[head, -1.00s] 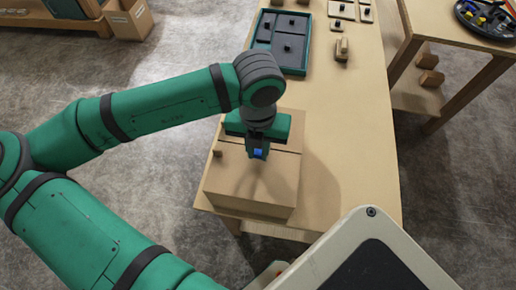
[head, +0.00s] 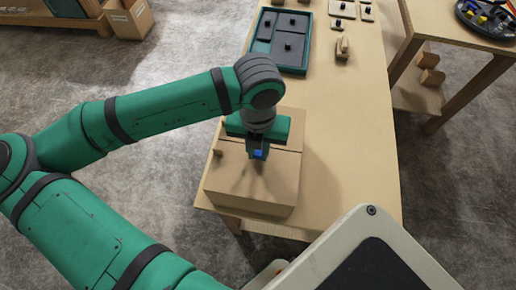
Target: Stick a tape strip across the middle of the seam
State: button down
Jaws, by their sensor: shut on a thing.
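A closed cardboard box (head: 230,185) stands at the near end of the wooden table. Its seam (head: 285,150) runs across the top from left to right, partly hidden by my arm. My gripper (head: 258,155) points down over the middle of the box top, close to the seam. It is shut on a small blue thing (head: 258,153), which shows between the fingertips. I cannot tell whether the blue thing is the tape strip or whether it touches the box. A small tan knob (head: 218,153) sits at the left of the box top.
A green tray (head: 267,51) with grey covers lies farther back on the table (head: 345,110). A wooden block (head: 342,46) and several light plates (head: 342,9) stand beside it. The table right of the box is clear. A second table (head: 460,40) holds a dark round tray (head: 490,17).

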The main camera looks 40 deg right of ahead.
jog(key=shift+f, duration=0.5)
dwell(1.3)
jog(key=c, duration=1.5)
grip_release()
jog(key=shift+c, duration=0.2)
jog(key=shift+r, duration=0.15)
notch_tip(320, 180, up, 11)
jog(key=shift+f, duration=0.2)
